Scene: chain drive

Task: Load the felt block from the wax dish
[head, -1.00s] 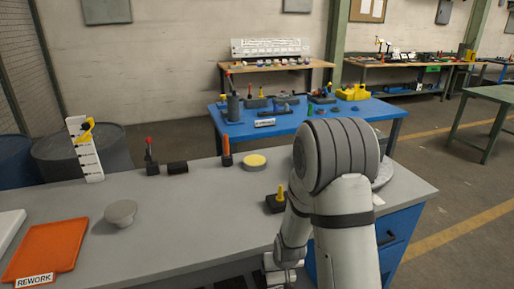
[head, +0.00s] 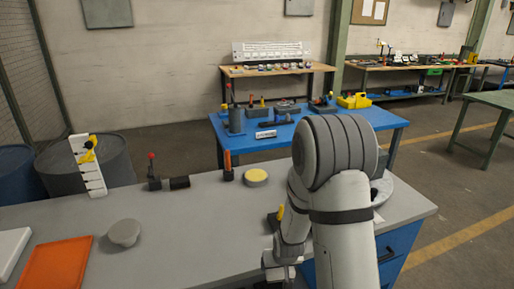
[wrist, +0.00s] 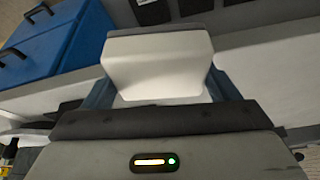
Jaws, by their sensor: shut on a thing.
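The wax dish (head: 255,177), a round pale dish with a yellow top, stands on the grey bench in the head view. My gripper (head: 281,272) is low in the head view by the bench's front edge, nearer to me than the dish and apart from it. In the wrist view my gripper (wrist: 155,90) is shut on a pale block, which I take to be the felt block (wrist: 155,62). The block sits between the two bluish fingers. In the head view my arm and gripper largely hide the block.
On the bench (head: 190,225) stand an orange-handled tool (head: 228,165), a red-topped tool (head: 152,170), a black block (head: 180,183) and a grey knob-like piece (head: 124,232). An orange tray (head: 55,265) lies at left. A yellow-handled tool (head: 280,212) is partly behind my arm.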

